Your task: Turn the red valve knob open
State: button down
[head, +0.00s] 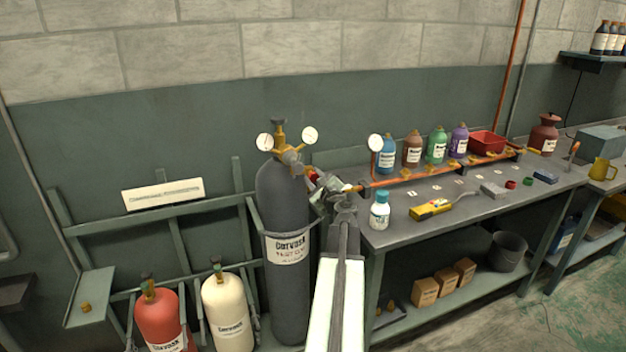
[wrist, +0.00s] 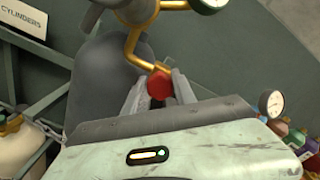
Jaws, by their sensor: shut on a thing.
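The red valve knob (wrist: 159,85) sits between the two fingers of my gripper (wrist: 160,92) in the wrist view, at the end of a brass pipe (wrist: 133,45). My gripper is shut on it. In the head view my gripper (head: 328,190) reaches up to the knob (head: 311,176), which is partly hidden by the fingers. The knob is beside the top of the tall grey cylinder (head: 285,220), just right of its brass valve and gauges (head: 285,145).
A workbench (head: 430,215) stands to the right, with an orange pipe manifold (head: 420,175), several bottles, a white bottle (head: 380,212) and a yellow meter (head: 431,208). A red cylinder (head: 158,318) and a cream cylinder (head: 228,312) stand in the rack at the left.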

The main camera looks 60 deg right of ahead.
jog(key=n, duration=0.5)
jog(key=shift+n, duration=0.3)
jog(key=n, duration=1.1)
jog(key=shift+w+n, duration=0.1)
jog(key=shift+n, duration=0.2)
jog(key=n, duration=0.5)
jog(key=shift+n, duration=0.3)
jog(key=c, duration=1)
grip_release()
